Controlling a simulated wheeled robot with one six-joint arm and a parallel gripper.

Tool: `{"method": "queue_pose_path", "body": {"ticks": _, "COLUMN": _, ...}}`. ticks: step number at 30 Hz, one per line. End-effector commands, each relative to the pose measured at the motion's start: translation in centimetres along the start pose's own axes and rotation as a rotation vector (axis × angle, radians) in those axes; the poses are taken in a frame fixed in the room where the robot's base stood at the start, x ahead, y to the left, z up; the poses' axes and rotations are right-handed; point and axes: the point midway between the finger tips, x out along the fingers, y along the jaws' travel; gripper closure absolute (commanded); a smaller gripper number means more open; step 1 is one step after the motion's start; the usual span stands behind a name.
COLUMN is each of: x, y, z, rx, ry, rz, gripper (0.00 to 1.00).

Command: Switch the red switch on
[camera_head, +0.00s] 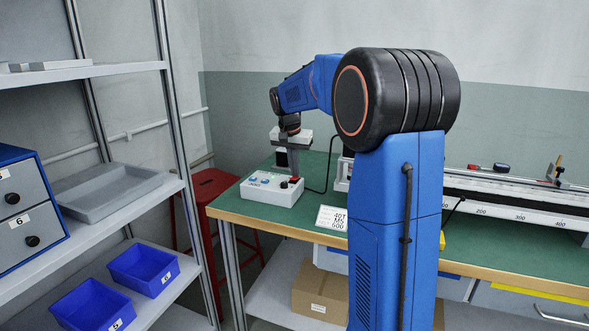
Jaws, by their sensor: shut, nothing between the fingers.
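A white control box (262,194) sits at the left end of the green workbench. Whether the switch is on or off is too small to tell. My gripper (293,172) points down over the right part of the box, with its fingers shut and empty. The fingertips are very close above the red switch; I cannot tell if they touch it.
The green workbench (500,232) carries a rail with a numbered scale (505,211) on the right. A black cable runs behind the box. A red stool (212,186) and shelves with blue bins (143,267) stand left.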

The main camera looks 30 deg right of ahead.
Motion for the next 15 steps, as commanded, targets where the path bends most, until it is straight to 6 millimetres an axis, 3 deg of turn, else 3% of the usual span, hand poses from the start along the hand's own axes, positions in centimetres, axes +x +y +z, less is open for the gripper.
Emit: {"method": "queue_pose_path", "body": {"ticks": 15, "x": 0.0, "y": 0.1, "z": 1.8, "rx": -0.002, "ry": -0.011, "rz": 0.006, "gripper": 1.00}}
